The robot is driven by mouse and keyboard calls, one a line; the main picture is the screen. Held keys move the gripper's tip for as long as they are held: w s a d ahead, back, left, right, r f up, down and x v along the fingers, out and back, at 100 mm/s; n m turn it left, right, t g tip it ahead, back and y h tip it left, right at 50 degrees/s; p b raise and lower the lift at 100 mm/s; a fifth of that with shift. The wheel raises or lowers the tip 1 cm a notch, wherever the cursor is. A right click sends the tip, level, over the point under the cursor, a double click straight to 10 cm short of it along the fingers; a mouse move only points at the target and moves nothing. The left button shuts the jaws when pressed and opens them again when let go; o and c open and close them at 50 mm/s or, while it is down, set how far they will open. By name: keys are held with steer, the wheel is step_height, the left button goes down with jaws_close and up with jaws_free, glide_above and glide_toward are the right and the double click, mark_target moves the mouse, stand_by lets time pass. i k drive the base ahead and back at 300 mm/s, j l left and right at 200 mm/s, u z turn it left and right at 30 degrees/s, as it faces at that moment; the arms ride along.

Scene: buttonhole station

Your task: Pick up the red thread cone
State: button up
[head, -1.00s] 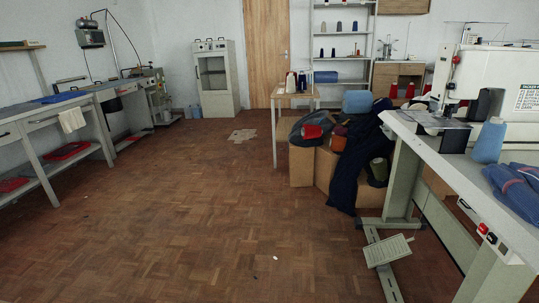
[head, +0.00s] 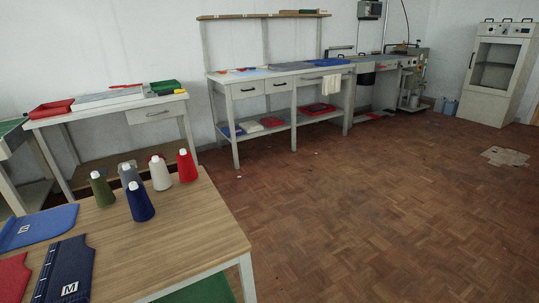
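The red thread cone (head: 187,167) stands upright on a wooden table (head: 205,232) at the lower left of the head view. It is the rightmost of a group of cones near the table's far edge. A white cone (head: 160,174) stands just to its left, and a dark blue cone (head: 139,203) stands nearer. Some red shows behind the white cone; what it belongs to is partly hidden. My gripper is not in the picture.
Green (head: 102,190) and grey (head: 128,174) cones stand left of the white one. Blue and red folded pieces lie at the table's near left. Workbenches (head: 285,72) line the wall behind.

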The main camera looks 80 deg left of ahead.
mark_target(188, 171)
steer(key=u, duration=2.8)
steer(key=i+l, duration=0.15)
steer(key=l, duration=0.2)
steer(key=i+l+z, duration=0.1)
steer(key=l, duration=0.3)
steer(key=i+l, duration=0.15)
steer(key=l, duration=0.2)
steer(key=i+l+z, duration=0.1)
steer(key=l, duration=0.3)
